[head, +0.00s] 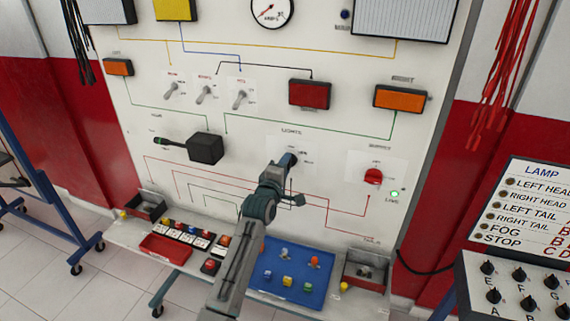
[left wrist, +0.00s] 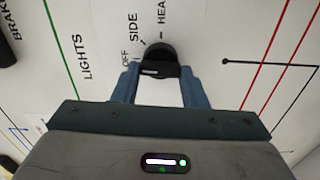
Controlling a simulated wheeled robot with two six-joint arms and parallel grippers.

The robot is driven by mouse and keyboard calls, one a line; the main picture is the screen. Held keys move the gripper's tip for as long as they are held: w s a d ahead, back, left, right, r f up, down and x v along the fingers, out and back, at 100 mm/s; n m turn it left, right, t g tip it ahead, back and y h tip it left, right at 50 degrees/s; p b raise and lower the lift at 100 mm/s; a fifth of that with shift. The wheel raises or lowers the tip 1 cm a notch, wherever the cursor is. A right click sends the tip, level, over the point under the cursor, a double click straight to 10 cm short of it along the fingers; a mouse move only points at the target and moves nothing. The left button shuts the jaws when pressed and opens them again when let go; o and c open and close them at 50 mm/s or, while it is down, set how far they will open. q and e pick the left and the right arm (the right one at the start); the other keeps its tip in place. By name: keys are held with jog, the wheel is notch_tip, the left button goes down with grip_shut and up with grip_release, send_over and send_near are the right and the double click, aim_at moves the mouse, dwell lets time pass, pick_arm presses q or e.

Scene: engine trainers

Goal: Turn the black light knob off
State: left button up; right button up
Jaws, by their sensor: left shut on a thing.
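The black light knob (left wrist: 159,52) sits on the white panel under the LIGHTS label, with OFF, SIDE and a partly cut-off HEAD label around it in the left wrist view. A short white mark shows on its near face; I cannot tell surely which label it points to. My left gripper (left wrist: 158,80) has its two blue fingers on either side of the knob, shut on it. In the head view my left gripper (head: 289,163) reaches up to the panel at LIGHTS and hides most of the knob. My right gripper is not in view.
A black lever box (head: 205,148) sticks out left of the knob, and a red knob (head: 373,177) is on the right beside a lit green lamp (head: 394,194). Toggle switches (head: 206,93) are above. A blue tray (head: 298,292) with small parts lies on the shelf below.

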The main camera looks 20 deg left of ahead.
pick_arm(q)
jog(key=shift+n, duration=0.4)
jog(key=o, duration=1)
jog(key=s+b, duration=0.1)
jog(key=s, duration=0.4)
jog(key=s+b, duration=0.2)
jog(key=s, duration=0.3)
jog(key=shift+s+a, duration=0.2)
jog(key=shift+s, duration=0.2)
